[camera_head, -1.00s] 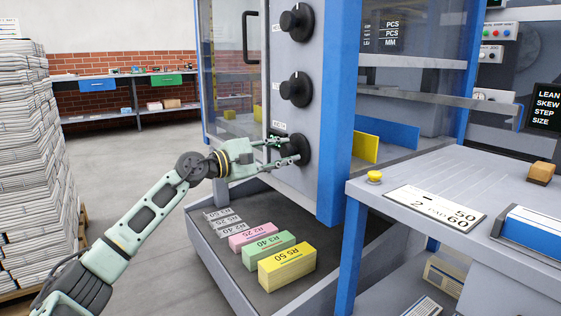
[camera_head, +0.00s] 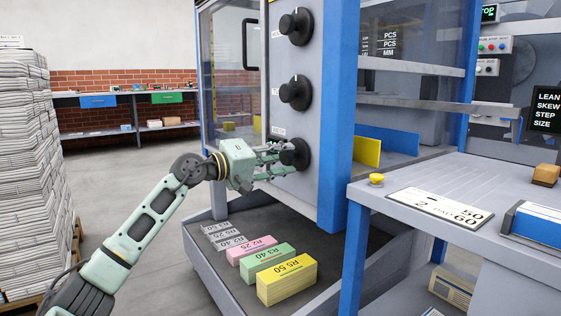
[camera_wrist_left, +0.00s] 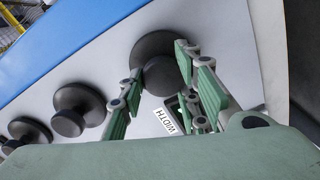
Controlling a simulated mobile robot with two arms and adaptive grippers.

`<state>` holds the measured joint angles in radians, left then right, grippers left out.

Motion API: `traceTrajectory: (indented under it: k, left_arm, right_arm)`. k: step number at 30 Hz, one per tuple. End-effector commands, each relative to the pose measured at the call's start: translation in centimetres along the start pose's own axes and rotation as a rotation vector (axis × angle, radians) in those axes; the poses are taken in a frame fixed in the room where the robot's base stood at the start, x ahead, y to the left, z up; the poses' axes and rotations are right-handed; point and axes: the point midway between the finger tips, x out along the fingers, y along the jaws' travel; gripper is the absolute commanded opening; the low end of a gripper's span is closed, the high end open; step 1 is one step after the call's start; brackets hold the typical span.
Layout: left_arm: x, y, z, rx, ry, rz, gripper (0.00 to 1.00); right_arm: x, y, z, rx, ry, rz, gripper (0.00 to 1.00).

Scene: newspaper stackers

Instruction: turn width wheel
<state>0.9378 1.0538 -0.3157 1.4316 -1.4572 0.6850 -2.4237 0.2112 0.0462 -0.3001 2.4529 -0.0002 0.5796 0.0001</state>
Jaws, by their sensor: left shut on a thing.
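The width wheel (camera_head: 295,154) is the lowest of three black knobs on the machine's grey front panel. In the left wrist view the wheel (camera_wrist_left: 152,50) is a dark disc with a round hub, beside a white label (camera_wrist_left: 171,121) reading WIDTH. My left gripper (camera_head: 284,155) reaches it from the left in the head view. Its green-padded fingers (camera_wrist_left: 160,78) stand on either side of the hub and are shut on it. The fingers partly hide the wheel in the head view. My right gripper is not in view.
Two more knobs sit above, a middle one (camera_head: 295,93) and a top one (camera_head: 295,27). Pink, green and yellow bundles (camera_head: 287,280) lie on the dark base tray below. A grey table (camera_head: 440,175) stands to the right, and newspaper stacks (camera_head: 25,170) at the left.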

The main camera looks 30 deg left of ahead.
Motion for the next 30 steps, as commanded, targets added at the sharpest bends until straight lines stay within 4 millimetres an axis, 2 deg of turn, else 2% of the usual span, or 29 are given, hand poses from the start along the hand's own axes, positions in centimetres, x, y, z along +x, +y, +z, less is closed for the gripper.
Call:
traceTrajectory:
  k: [1, 9, 25, 26, 30]
  left_arm:
    - [-0.16, 0.60, -0.45, 0.027, 0.014, 0.015, 0.05]
    - [-0.15, 0.70, -0.39, 0.123, 0.014, 0.015, 0.05]
    - [-0.13, 0.74, -0.30, 0.146, 0.012, 0.015, 0.05]
    - [-0.13, 0.75, -0.30, 0.146, 0.012, 0.015, 0.32]
    - [-0.12, 0.69, -0.28, 0.145, 0.011, 0.014, 0.44]
  right_arm:
    - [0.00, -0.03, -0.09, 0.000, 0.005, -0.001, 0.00]
    - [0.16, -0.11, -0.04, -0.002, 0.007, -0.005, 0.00]
    - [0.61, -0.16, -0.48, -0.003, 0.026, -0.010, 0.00]
    - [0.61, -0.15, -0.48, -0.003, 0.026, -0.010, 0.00]
    - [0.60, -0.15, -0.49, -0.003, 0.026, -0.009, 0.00]
